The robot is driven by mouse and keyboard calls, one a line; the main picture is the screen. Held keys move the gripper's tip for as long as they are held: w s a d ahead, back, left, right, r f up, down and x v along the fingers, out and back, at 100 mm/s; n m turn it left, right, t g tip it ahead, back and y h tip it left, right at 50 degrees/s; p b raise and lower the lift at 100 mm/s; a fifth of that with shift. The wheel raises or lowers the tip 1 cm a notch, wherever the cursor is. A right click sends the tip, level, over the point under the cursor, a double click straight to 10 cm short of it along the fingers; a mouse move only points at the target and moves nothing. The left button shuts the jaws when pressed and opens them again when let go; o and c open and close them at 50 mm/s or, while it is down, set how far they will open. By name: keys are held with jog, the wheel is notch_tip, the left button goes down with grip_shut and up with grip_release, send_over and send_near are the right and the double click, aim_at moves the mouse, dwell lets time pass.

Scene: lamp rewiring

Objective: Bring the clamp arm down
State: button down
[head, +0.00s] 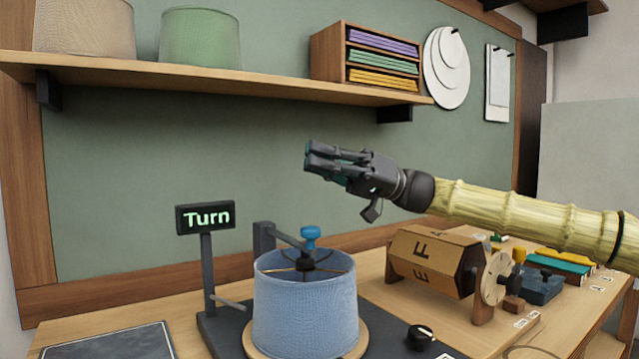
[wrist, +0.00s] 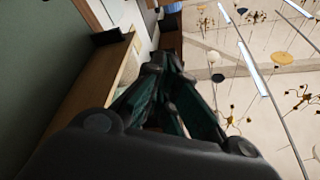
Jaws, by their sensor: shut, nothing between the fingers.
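The clamp arm (head: 287,237) is a dark bar that reaches from a post behind the blue lampshade (head: 304,305) to above the shade's open top. A blue knob (head: 310,232) stands at its end, over a dark hub in the middle of the shade's wire frame. I cannot tell whether the arm touches the hub. My gripper (head: 310,158) is shut and empty, up in the air well above the knob, pointing left. In the wrist view its dark fingers (wrist: 165,75) come together, and neither clamp arm nor shade shows.
A lit "Turn" sign (head: 206,217) stands on a post left of the shade. A lettered wooden drum (head: 432,262) and a black dial (head: 420,337) are to the right. A shelf (head: 230,80) runs along the wall above. The air between gripper and knob is clear.

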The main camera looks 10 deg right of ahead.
jog(key=shift+r, duration=2.25)
